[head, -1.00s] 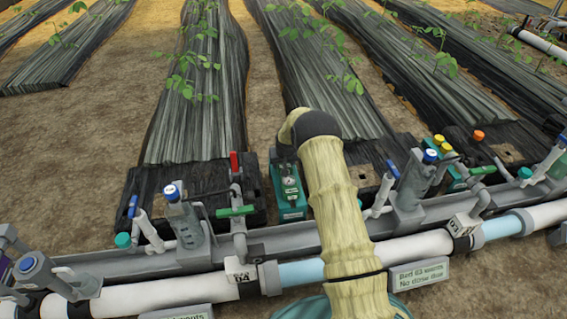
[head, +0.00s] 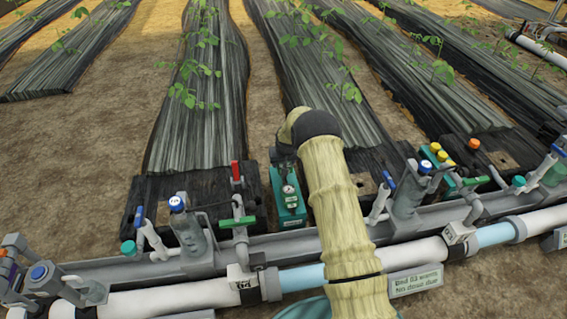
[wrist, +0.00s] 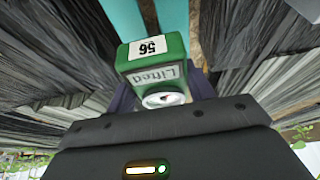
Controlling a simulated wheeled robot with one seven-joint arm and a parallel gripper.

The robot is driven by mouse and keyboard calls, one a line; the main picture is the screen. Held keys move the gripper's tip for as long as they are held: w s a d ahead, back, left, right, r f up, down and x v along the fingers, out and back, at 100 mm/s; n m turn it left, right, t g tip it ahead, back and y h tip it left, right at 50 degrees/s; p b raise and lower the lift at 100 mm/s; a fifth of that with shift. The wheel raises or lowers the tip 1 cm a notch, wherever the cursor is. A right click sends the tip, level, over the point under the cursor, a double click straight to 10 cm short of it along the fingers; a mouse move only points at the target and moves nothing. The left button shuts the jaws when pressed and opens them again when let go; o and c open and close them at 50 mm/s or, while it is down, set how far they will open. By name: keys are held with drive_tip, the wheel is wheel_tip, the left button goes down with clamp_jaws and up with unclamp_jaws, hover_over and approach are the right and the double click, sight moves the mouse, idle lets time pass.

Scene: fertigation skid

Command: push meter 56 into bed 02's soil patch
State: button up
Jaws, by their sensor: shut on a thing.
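Meter 56 (wrist: 155,55) is a green block with a "56" label, a display reading "Lifted" and a round white dial. It appears upside down in the wrist view. My gripper (wrist: 160,92) is shut on it, with dark fingers at its sides. In the head view the meter (head: 288,190) shows just left of my pale sleeved arm, at a teal holder (head: 292,217) behind the pipe. I cannot tell whether it is clear of the holder. My gripper (head: 284,160) is partly hidden there. No bed 02 label is readable; a brown soil patch (head: 505,158) shows on a right-hand bed end.
A grey and white pipe manifold (head: 190,294) crosses the front, with upright valves, a red lever (head: 236,171) and green handles. A sign (head: 415,281) reads "Bed 03 warm, No dose due". Black-covered beds (head: 200,95) with seedlings run back; bare soil (head: 80,140) lies left.

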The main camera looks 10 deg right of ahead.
drive_tip(key=shift+r+p, duration=2.45)
drive_tip(key=shift+r, duration=0.65)
drive_tip(key=shift+s+r, duration=0.15)
drive_tip(key=shift+r, duration=0.15)
drive_tip(key=s+r+p, duration=2.2)
drive_tip(key=s+r, duration=0.1)
drive_tip(key=r, duration=0.3)
drive_tip(key=shift+s+r, duration=0.2)
drive_tip(key=shift+r, duration=0.1)
